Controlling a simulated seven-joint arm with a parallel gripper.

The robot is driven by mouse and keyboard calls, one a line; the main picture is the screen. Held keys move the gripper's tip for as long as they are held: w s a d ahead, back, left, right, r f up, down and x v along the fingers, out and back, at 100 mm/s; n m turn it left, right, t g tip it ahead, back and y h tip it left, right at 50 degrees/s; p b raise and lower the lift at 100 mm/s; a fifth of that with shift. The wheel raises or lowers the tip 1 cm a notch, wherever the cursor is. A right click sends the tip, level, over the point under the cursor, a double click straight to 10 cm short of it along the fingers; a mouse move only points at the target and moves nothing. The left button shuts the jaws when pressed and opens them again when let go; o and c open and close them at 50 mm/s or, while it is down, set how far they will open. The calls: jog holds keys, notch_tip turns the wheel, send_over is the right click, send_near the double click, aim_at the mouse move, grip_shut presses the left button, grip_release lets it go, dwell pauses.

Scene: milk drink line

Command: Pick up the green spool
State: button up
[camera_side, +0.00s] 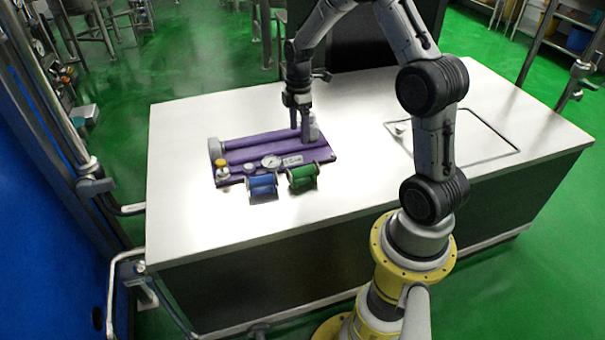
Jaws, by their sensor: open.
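The green spool (302,178) lies at the front edge of the purple board (318,156), right of a blue spool (262,187). It has pale end flanges. My gripper (304,130) points down over the board's back right part, behind the green spool and apart from it. The gripper is open. Its fingertips are small in this view, and a pale bottle-like piece stands close beside them. I cannot tell whether they touch it.
The board also carries a round gauge (270,161), a yellow-topped fitting (222,169) and a purple roller with a grey end. The white table (210,230) is clear in front of the spools. A dark rectangular outline (497,154) marks the table at right.

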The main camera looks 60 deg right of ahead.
jog(key=f, duration=0.1)
send_over(303, 168)
jog(key=f, duration=0.8)
jog(key=shift+w+d, duration=0.25)
jog(key=shift+d, duration=0.05)
jog(key=shift+s+a+f, duration=0.1)
jog(key=shift+a+f, duration=0.05)
jog(key=shift+f, duration=1.2)
jog(key=shift+s+a+f, duration=0.1)
jog(key=shift+a+f, duration=0.05)
jog(key=shift+f, duration=1.2)
jog(key=shift+f, duration=0.25)
jog(key=shift+c, duration=0.3)
grip_shut()
